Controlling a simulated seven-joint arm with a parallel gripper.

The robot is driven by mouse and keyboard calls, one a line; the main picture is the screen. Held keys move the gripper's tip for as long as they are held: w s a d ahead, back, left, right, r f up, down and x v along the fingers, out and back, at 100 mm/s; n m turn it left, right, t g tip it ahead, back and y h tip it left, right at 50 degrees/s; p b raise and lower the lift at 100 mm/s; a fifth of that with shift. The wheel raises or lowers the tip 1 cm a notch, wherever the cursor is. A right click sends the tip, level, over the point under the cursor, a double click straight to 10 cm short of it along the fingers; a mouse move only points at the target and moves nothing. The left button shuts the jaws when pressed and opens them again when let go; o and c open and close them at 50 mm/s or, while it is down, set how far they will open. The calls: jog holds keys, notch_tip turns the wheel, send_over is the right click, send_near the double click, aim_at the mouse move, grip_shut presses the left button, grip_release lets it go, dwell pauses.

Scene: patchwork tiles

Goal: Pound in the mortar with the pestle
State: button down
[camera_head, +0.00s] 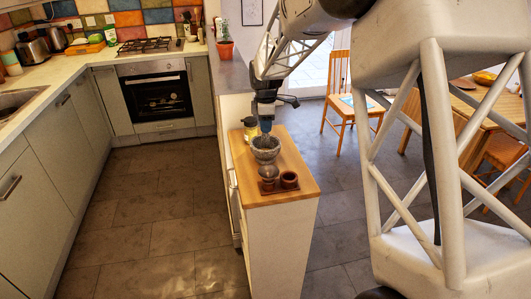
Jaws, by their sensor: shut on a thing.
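The grey stone mortar (266,156) stands on the wooden top of the narrow counter (285,153) in the middle of the view. My gripper (266,117) points down right above it and is shut on the pestle (266,133). The pestle shows only as a small, roughly upright piece between the fingers and the mortar. Its lower end reaches the mortar's mouth; I cannot tell whether it touches the bottom. The inside of the mortar is too small to make out.
Close in front of the mortar are a grey round object (268,172) and a dark brown cup (289,180) on a small tray. A yellowish jar (250,126) stands behind on the left. The counter's right side is mostly clear. A chair (350,105) stands behind.

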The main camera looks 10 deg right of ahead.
jog(key=shift+r, duration=0.2)
jog(key=shift+r, duration=3.1)
